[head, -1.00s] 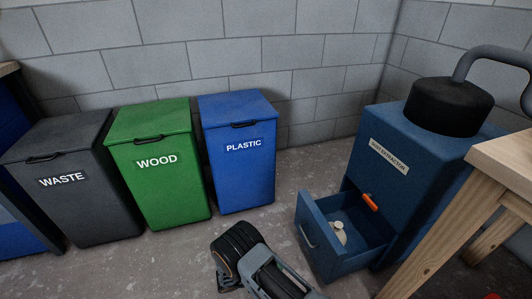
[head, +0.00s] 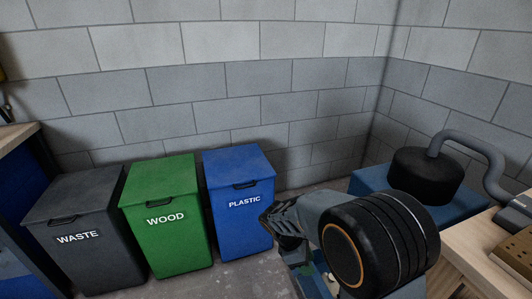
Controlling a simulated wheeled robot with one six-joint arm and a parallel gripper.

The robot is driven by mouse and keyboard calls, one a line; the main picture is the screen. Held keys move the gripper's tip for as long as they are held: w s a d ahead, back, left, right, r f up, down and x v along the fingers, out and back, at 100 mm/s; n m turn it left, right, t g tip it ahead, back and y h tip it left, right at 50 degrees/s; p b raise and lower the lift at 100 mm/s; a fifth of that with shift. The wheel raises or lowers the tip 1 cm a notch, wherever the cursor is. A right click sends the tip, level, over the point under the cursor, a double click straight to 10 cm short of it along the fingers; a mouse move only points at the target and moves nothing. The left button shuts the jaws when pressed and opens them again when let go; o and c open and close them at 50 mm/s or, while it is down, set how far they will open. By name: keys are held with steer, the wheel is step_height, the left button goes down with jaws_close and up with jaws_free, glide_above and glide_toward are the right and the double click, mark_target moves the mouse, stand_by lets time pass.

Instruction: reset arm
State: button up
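My arm rises in the lower middle of the head view, its large black round joint in front of the dust extractor (head: 368,182). A dark, pointed end at the left of the arm, before the blue plastic bin, looks like my gripper (head: 268,216). Its fingers are not clear, and I cannot tell whether it is open or shut. I see nothing clearly held in it.
Lidded bins stand along the wall: black WASTE (head: 75,225), green WOOD (head: 162,205) and blue PLASTIC (head: 240,190). A wooden bench (head: 470,245) is at right. The extractor's drawer is mostly hidden behind my arm.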

steer(key=s+d+r+m+t+y+p, duration=0.1)
steer(key=s+r+m+y+p, duration=0.1)
steer(key=r, duration=0.7)
steer(key=s+d+r+m+t+y+p, duration=0.2)
steer(key=s+r+m+p, duration=0.2)
steer(key=r+m+p, duration=0.3)
steer(key=s+d+r+m+t+y+p, duration=0.2)
steer(key=r+m+p, duration=0.3)
steer(key=r, duration=0.7)
steer(key=shift+s+r+m, duration=0.2)
steer(key=shift+s+m, duration=0.4)
steer(key=shift+m, duration=0.6)
